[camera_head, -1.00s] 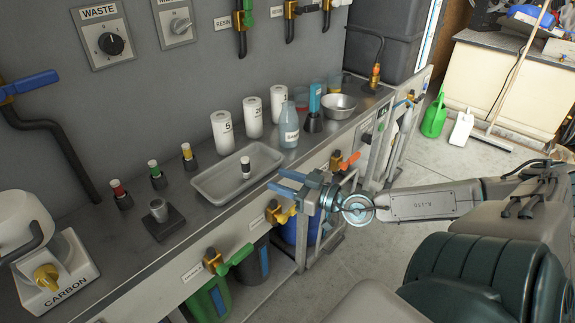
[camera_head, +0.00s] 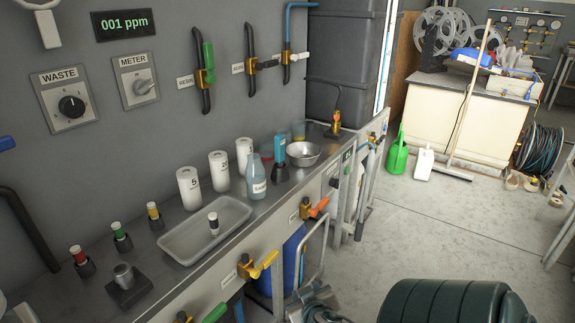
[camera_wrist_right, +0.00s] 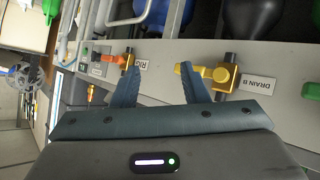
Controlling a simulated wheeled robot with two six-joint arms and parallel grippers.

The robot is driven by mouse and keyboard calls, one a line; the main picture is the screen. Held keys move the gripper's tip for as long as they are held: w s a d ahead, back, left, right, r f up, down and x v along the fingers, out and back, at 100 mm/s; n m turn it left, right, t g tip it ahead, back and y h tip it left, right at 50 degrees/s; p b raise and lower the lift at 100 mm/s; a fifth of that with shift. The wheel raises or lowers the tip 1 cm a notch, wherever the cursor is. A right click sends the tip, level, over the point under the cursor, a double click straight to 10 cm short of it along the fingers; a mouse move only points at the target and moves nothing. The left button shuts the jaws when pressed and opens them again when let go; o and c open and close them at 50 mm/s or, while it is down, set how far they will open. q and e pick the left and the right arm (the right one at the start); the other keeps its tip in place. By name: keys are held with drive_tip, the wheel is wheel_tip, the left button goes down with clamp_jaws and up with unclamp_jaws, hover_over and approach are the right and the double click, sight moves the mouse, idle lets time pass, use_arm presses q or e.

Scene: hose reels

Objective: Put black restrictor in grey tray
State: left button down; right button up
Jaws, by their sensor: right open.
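The grey tray (camera_head: 240,206) sits on the bench top near the wall. My right arm (camera_head: 315,305) shows only at the bottom edge in the head view, below and in front of the bench, apart from the tray. In the right wrist view my right gripper (camera_wrist_right: 157,75) is open and empty, facing the bench front with its valves. My left gripper is not in view.
Red (camera_head: 80,258), green (camera_head: 121,236) and yellow (camera_head: 154,214) restrictors stand left of the tray. White cylinders (camera_head: 190,188), a blue bottle (camera_head: 256,178) and a metal bowl (camera_head: 303,153) stand behind and right. Yellow (camera_head: 262,263) and orange (camera_head: 318,207) valve handles project from the bench front.

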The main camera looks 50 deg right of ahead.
drive_tip(key=s+a+f+n+g+y, duration=0.2)
drive_tip(key=s+a+y, duration=0.1)
drive_tip(key=a, duration=0.5)
drive_tip(key=s+a+f+n+g+y, duration=0.3)
drive_tip(key=s+a+y, duration=0.1)
drive_tip(key=a, duration=0.4)
drive_tip(key=shift+s+a+f, duration=0.15)
drive_tip(key=shift+f, duration=0.15)
